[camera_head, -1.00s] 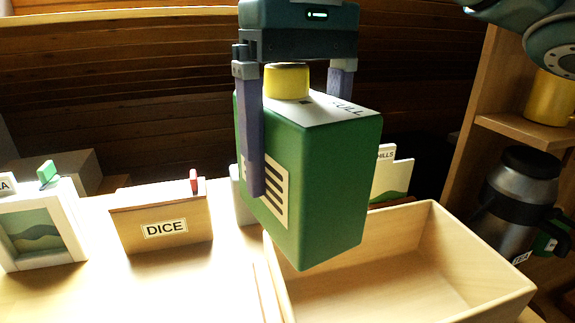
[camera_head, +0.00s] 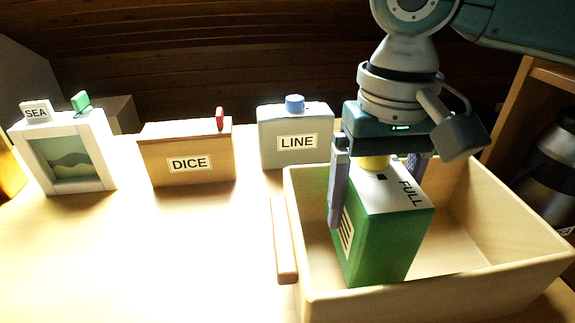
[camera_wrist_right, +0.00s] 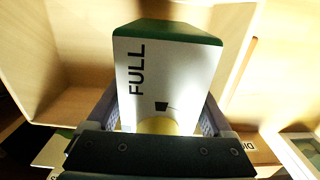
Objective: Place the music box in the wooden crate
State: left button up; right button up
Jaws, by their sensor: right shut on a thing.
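A green box marked FULL (camera_head: 375,240), with a white top, a yellow knob and a striped label on its side, hangs upright from my right gripper (camera_head: 378,192). No lettering names it a music box. The gripper is shut, its fingers on either side of the yellow knob and upper box. The box is inside the outline of the pale wooden crate (camera_head: 500,272), near its left front; I cannot tell whether it touches the floor. The right wrist view shows its top (camera_wrist_right: 165,70) between the fingers (camera_wrist_right: 162,120). My left gripper is not in view.
Left of the crate stand a grey LINE box (camera_head: 296,150), a wooden DICE box (camera_head: 188,172) and a white SEA frame (camera_head: 102,150). A dark metal jug (camera_head: 552,165) is at the right. The crate's right part is empty; the table's front left is clear.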

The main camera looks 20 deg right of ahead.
aim_at(379, 168)
notch_tip(379, 168, down, 4)
jog(key=shift+f+b, duration=0.25)
jog(key=shift+b, duration=0.35)
jog(key=shift+r, duration=0.1)
jog(key=o, duration=1.4)
jog(key=shift+c, duration=0.2)
notch_tip(379, 168, up, 11)
jog(key=p, duration=0.3)
jog(key=shift+r, duration=0.5)
